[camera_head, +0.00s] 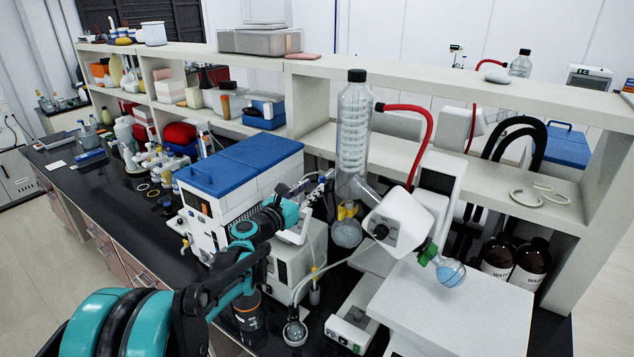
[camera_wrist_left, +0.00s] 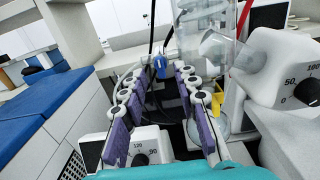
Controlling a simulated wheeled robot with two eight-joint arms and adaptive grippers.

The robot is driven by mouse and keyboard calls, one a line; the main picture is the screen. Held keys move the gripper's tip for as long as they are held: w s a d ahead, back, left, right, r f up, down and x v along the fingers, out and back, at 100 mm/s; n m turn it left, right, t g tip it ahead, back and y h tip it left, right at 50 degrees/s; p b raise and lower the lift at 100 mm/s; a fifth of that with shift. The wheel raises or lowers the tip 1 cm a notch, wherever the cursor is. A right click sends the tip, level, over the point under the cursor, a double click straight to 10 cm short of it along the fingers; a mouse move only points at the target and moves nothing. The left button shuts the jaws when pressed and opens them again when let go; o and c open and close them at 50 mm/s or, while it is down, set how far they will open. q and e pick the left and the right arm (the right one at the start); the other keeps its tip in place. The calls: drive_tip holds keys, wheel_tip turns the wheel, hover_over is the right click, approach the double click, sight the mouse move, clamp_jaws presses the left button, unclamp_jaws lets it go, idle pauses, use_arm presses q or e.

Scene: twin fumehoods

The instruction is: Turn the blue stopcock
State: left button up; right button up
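The blue stopcock (camera_wrist_left: 160,64) shows in the left wrist view, just beyond and between the fingertips of my left gripper (camera_wrist_left: 161,80). The two fingers, with purple pads, are spread apart with a clear gap between them. I cannot tell whether either finger touches the stopcock. In the head view my left gripper (camera_head: 322,182) reaches in toward the glass condenser (camera_head: 355,130) of the rotary evaporator. There the stopcock is too small or hidden to make out. My right gripper is in neither view.
The evaporator's white head (camera_head: 402,222), with a dial and red hose (camera_head: 424,128), is right of the gripper. A blue-lidded white box (camera_head: 245,160) is to the left. A yellow clip (camera_wrist_left: 217,103) and glass flask stand close to the right finger. Shelves (camera_head: 450,165) rise behind.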

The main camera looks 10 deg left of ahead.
sight(321, 181)
use_arm(q)
drive_tip(key=shift+x, duration=1.25)
drive_tip(key=shift+w+d, duration=0.1)
drive_tip(key=shift+w, duration=0.05)
clamp_jaws()
